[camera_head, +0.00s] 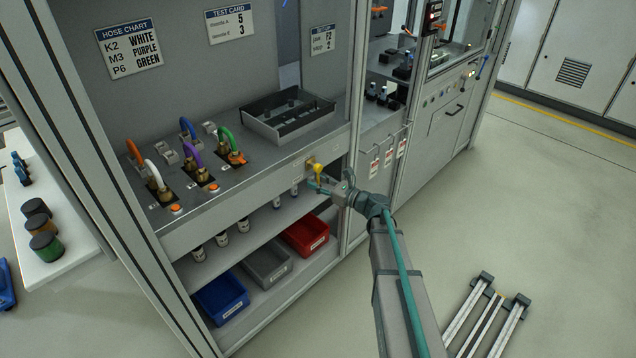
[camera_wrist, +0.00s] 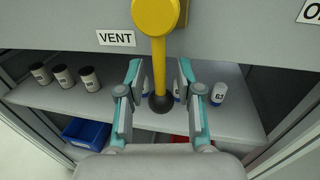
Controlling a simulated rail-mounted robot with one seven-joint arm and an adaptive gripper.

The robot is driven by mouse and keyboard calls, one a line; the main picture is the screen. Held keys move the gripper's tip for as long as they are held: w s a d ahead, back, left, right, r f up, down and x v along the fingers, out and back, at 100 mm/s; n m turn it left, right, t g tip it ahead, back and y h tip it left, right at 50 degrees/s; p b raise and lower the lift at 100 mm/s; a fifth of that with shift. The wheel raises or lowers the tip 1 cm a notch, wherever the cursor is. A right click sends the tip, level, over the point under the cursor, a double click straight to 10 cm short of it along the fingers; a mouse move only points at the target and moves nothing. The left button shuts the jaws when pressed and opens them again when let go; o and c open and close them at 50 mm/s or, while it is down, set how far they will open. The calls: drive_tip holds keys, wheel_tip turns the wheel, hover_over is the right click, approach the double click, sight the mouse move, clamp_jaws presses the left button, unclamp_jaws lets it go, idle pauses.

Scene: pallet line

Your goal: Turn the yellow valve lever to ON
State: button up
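The yellow valve lever (camera_wrist: 158,62) hangs down from a yellow hub on the front panel in the wrist view, with a black knob at its lower end. In the head view the lever (camera_head: 318,171) sits at the right of the grey workbench's front. My gripper (camera_wrist: 159,98) is open, with one teal finger on each side of the lever and visible gaps beside it. My gripper (camera_head: 325,184) also shows close to the lever in the head view. A VENT label (camera_wrist: 116,38) is left of the lever. Another label (camera_wrist: 311,11), cut off after "O", is at upper right.
Below the panel is a shelf (camera_wrist: 40,94) with several small labelled bottles. Blue (camera_head: 221,297), grey (camera_head: 267,263) and red (camera_head: 306,235) bins stand lower down. Coloured hoses (camera_head: 195,155) and a dark tray (camera_head: 288,116) are on the bench top. A frame post (camera_head: 352,110) stands right of the lever.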

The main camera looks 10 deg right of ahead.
clamp_jaws()
